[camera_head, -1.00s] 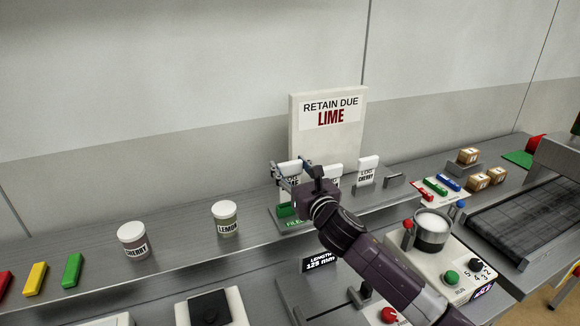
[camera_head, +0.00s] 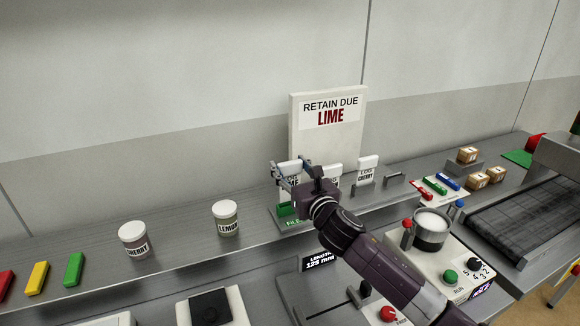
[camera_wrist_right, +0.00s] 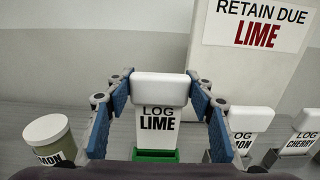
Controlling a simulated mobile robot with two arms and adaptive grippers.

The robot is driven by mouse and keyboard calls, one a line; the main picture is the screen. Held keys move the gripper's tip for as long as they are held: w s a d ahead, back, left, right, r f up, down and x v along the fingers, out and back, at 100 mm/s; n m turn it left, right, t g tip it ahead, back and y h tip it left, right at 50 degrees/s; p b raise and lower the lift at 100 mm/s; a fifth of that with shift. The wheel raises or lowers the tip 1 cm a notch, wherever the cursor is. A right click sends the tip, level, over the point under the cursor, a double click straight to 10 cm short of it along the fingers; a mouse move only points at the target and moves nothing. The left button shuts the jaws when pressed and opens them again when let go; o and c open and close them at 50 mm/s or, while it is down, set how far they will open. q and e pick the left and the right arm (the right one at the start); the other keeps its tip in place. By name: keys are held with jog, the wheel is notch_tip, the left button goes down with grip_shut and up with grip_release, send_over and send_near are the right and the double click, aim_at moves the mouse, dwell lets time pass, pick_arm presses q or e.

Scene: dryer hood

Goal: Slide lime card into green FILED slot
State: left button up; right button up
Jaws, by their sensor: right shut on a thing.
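The white lime card (camera_wrist_right: 158,118), marked LOG LIME, is upright between the two blue fingers of my right gripper (camera_wrist_right: 160,108) in the right wrist view. My right gripper also shows in the head view (camera_head: 294,180), shut on the card's upper part. The green slot (camera_wrist_right: 156,155) is directly below the card, and the card's lower edge meets it in this view. How deep the card sits in it cannot be told. In the head view the green slot (camera_head: 285,210) stands on a base with a FILED label, partly hidden by my gripper. My left gripper is not in view.
A lemon card (camera_wrist_right: 243,132) and a cherry card (camera_wrist_right: 298,134) stand in holders to the right. A RETAIN DUE LIME board (camera_head: 327,125) stands behind. A lemon jar (camera_head: 226,218) and a cherry jar (camera_head: 134,239) stand to the left on the shelf.

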jog(key=shift+f+b, duration=1.4)
jog(key=shift+f, duration=0.8)
jog(key=o, duration=1.2)
jog(key=shift+s+d, duration=0.1)
jog(key=shift+s, duration=0.05)
send_near(290, 181)
jog(key=shift+v, duration=0.9)
